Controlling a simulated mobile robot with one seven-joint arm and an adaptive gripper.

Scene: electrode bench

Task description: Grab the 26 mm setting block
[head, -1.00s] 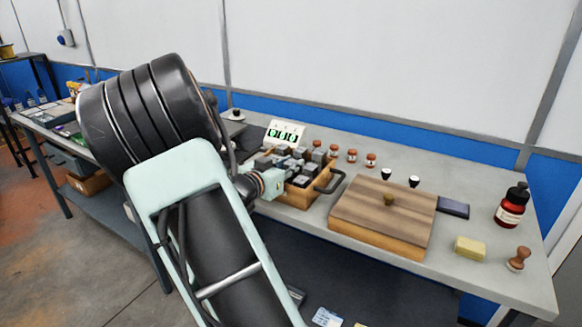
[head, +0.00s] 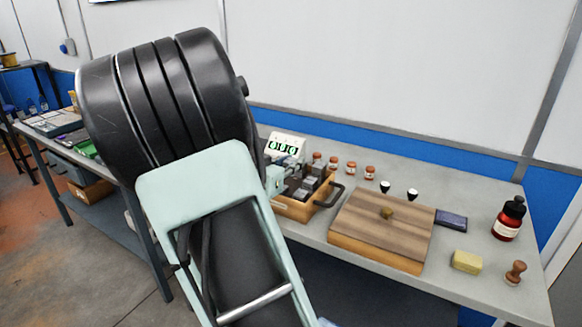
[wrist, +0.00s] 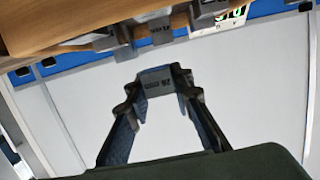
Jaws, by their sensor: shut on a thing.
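The 26 mm setting block (wrist: 157,82) is a small grey block with "26 mm" marked on its face, seen in the wrist view. My gripper (wrist: 157,92) is shut on it, with one dark fingertip at each side. The wall shows around the block, and it looks clear of the wooden tray (wrist: 70,25). In the head view my arm hides most of the gripper and the block. The wooden tray (head: 296,209) holds several other grey blocks (head: 310,185).
A green-lit display (head: 284,147) stands behind the tray.

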